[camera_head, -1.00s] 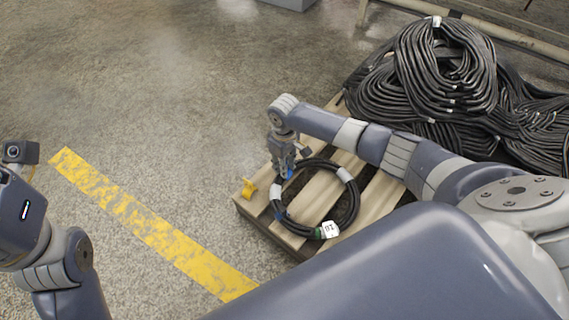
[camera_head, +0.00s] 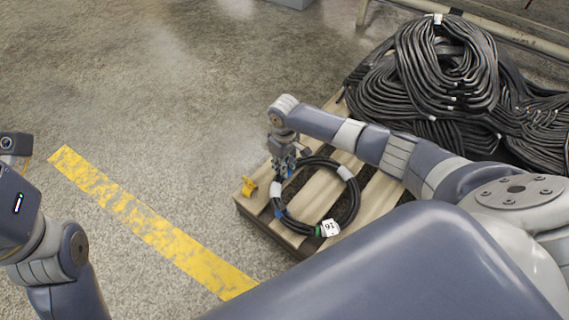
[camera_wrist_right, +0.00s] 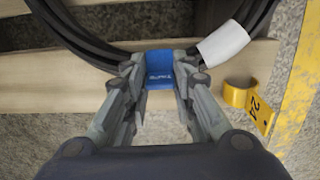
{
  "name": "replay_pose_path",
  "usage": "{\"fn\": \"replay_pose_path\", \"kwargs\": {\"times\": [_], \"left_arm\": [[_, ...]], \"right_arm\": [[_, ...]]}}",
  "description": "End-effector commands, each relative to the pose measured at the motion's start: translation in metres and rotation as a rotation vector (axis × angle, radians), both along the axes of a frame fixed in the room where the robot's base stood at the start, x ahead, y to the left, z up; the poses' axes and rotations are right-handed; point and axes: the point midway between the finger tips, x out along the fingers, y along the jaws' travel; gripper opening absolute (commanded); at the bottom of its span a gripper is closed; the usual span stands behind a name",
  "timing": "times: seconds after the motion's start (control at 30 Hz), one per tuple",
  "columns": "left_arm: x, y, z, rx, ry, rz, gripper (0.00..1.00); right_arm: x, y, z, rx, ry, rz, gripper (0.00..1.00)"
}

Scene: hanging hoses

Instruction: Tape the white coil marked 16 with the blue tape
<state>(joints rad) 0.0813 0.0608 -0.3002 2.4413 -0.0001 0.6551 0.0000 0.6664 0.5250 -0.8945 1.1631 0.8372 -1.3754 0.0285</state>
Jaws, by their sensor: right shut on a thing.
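The black hose coil (camera_head: 352,207) lies on the wooden pallet. It has white bands and a white tag marked 16 (camera_head: 328,228) at its near side. My right gripper (camera_head: 284,172) points down at the coil's far left edge. In the right wrist view my right gripper (camera_wrist_right: 160,82) is shut on the blue tape (camera_wrist_right: 160,67), which sits at the black hose (camera_wrist_right: 85,40). Whether the tape goes all round the hose is hidden. A white band (camera_wrist_right: 224,45) is just right of the fingers. My left arm shows at the left edge, but its fingers are out of view.
A yellow clip-like piece (camera_head: 249,187) marked 24 (camera_wrist_right: 256,107) is at the pallet's left corner. A big heap of black hoses (camera_head: 445,75) is at the back right. The pallet (camera_head: 322,190) has gaps between slats. Floor to the left is clear, with a yellow line (camera_head: 150,225).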

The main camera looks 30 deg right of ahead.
Motion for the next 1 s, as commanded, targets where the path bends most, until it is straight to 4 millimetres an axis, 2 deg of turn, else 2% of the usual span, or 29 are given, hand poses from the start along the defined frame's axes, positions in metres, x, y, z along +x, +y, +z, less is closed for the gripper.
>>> {"fn": "replay_pose_path", "kwargs": {"times": [0.03,0.1,0.43,0.53,0.67,1.0], "left_arm": [[0.000,0.000,0.000,0.000,-0.001,0.000,0.49],[0.000,0.000,0.000,-0.001,-0.001,0.000,0.49],[0.001,0.001,-0.002,-0.006,0.006,0.000,0.49],[0.001,0.001,-0.002,-0.005,0.007,0.000,0.49],[0.001,0.001,-0.002,-0.003,0.006,0.000,0.49],[0.001,0.000,-0.001,-0.002,0.005,0.000,0.49]], "right_arm": [[0.000,0.000,0.000,0.000,0.000,0.000,0.31],[0.000,0.000,0.000,0.000,0.000,0.000,0.47],[0.000,0.000,0.001,0.000,0.000,0.000,0.47],[0.000,0.000,0.006,0.000,-0.001,0.000,0.47],[0.001,0.000,0.025,0.000,-0.003,0.001,0.47],[0.001,0.000,0.095,-0.001,-0.003,0.001,0.47]]}}
